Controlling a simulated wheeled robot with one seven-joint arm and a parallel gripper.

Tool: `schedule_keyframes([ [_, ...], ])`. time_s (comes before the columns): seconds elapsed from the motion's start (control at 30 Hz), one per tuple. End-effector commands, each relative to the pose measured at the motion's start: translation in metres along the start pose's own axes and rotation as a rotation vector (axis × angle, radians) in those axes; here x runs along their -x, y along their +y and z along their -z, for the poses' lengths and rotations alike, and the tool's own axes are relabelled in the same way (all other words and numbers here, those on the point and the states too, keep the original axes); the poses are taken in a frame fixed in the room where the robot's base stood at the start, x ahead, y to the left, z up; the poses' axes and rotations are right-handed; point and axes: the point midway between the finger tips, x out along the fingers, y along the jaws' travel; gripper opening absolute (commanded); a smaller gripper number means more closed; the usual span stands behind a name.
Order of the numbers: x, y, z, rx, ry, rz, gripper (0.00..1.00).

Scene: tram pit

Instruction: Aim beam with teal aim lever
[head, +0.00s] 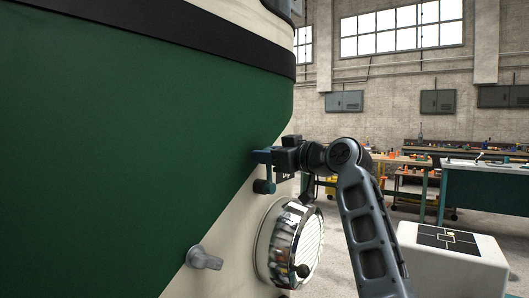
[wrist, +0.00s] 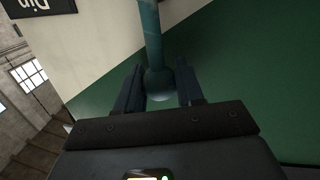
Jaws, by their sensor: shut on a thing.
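The teal aim lever (head: 264,186) sticks out from the tram front, above the headlamp. In the wrist view the teal lever (wrist: 151,35) comes down from the top edge, and its rounded end lies between my fingers. My gripper (head: 262,157) is at the lever, shut on it; it also shows in the wrist view (wrist: 160,88). In the head view my fingers hide part of the lever. The round headlamp (head: 307,246) with a chrome rim is below my gripper. No beam of light can be made out.
The green and cream tram body (head: 130,120) fills the left side. A grey lever (head: 205,258) is on it at lower left. A white block (head: 453,265) with a dark marked top stands at lower right. Workbenches (head: 480,170) stand behind, with floor between.

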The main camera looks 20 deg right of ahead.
Motion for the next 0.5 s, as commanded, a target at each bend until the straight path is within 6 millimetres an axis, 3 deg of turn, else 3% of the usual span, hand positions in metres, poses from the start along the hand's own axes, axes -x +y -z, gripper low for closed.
schedule_keyframes([
  [0.13, -0.0009, 0.0091, -0.0002, -0.088, -0.017, 0.003, 0.0],
  [0.43, -0.0011, 0.0095, -0.0014, -0.097, -0.017, 0.003, 0.0],
  [0.47, -0.0011, 0.0095, -0.0014, -0.097, -0.017, 0.003, 0.4],
  [0.5, -0.0011, 0.0094, -0.0014, -0.097, -0.017, 0.003, 0.44],
])
